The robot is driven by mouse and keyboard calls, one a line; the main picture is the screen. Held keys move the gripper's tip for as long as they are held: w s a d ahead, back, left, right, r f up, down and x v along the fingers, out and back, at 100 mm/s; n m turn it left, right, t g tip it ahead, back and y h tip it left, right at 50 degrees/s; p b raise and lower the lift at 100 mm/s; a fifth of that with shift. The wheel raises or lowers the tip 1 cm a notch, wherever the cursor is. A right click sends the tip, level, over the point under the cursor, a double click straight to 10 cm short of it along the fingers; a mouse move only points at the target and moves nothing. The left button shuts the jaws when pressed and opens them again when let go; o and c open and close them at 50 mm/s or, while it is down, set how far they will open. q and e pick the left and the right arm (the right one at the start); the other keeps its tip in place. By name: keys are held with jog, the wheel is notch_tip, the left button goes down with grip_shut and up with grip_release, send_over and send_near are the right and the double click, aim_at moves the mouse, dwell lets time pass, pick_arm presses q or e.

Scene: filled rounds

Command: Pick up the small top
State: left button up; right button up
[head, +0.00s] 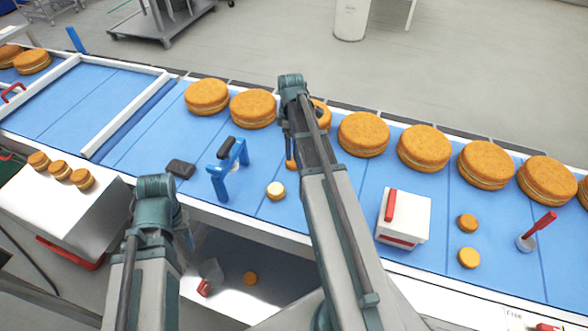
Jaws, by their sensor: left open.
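Two small plain golden rounds, which look like small tops, lie flat on the blue belt at the right, one behind (467,223) and one in front (469,258). A small round with a pale cream face (275,190) lies on the belt left of my right arm. Another small golden round (250,278) is low down below the belt's front edge. My left gripper (187,236) is small and partly hidden behind its arm near the belt's front rail. It is open and apart from the belt rounds.
Several large filled rounds (424,148) line the belt's back edge. A white box with a red handle (418,222), a red-handled tool (537,231), a blue stand (219,183) and a dark block (181,169) stand on the belt. Small filled rounds (60,170) sit on a side stand.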

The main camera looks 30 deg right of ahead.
aim_at(294, 163)
pick_arm(q)
jog(key=shift+f+b, duration=0.9)
jog(key=shift+f, duration=0.5)
pick_arm(e)
jog(key=shift+f, duration=1.4)
jog(key=f+b, duration=0.5)
jog(key=shift+s+d+f, duration=0.1)
jog(key=shift+d+f, duration=0.05)
jog(key=shift+d, duration=0.25)
pick_arm(q)
notch_tip(294, 163, down, 5)
jog(key=shift+f, duration=0.1)
pick_arm(e)
jog(key=c, duration=0.8)
jog(key=shift+r, duration=0.2)
